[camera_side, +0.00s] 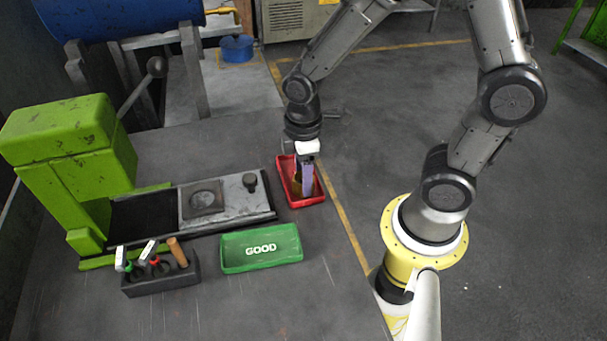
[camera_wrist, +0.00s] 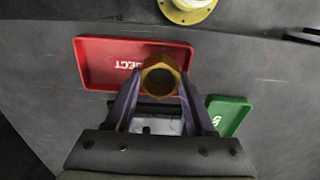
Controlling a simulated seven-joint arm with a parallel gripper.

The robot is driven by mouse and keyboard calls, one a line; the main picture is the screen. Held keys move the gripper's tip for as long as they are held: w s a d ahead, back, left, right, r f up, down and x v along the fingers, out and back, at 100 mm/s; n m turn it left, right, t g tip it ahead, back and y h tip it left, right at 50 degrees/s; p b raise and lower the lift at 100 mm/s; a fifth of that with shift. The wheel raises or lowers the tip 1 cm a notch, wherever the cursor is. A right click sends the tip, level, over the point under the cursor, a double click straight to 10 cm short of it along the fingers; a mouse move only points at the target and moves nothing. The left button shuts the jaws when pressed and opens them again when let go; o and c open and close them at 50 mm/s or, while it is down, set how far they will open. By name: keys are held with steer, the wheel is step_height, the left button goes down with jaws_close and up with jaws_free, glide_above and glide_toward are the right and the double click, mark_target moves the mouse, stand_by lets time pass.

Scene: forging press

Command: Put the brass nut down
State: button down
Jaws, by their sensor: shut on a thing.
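My gripper (camera_wrist: 158,92) is shut on the brass nut (camera_wrist: 160,63), which shows between the fingertips in the wrist view as a dull yellow ring with a dark hole. In the side view my gripper (camera_side: 306,185) points down over the red tray (camera_side: 314,203), with its fingers at the tray. The red tray also shows in the wrist view (camera_wrist: 98,68), its white lettering partly hidden by the nut. The nut overlaps the tray's right part there. I cannot tell whether the nut touches the tray floor. The green GOOD tray (camera_side: 262,262) looks empty.
A green press (camera_side: 75,150) stands at the left with a metal plate (camera_side: 224,200) before it. A dark tool holder (camera_side: 165,284) with several tools sits at the front left. A small dark knob (camera_side: 250,181) stands on the plate near the red tray.

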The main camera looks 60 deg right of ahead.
steer(key=shift+f, duration=0.1)
steer(key=shift+c, duration=1.2)
jaws_free()
step_height(320, 180, up, 12)
steer(key=s+d+r+m+t, duration=0.3)
steer(key=s+r+m+t, duration=0.2)
steer(key=s+m, duration=0.3)
steer(key=shift+s+r+m+t, duration=0.3)
steer(key=shift+s+r+m, duration=0.1)
steer(key=shift+s, duration=0.55)
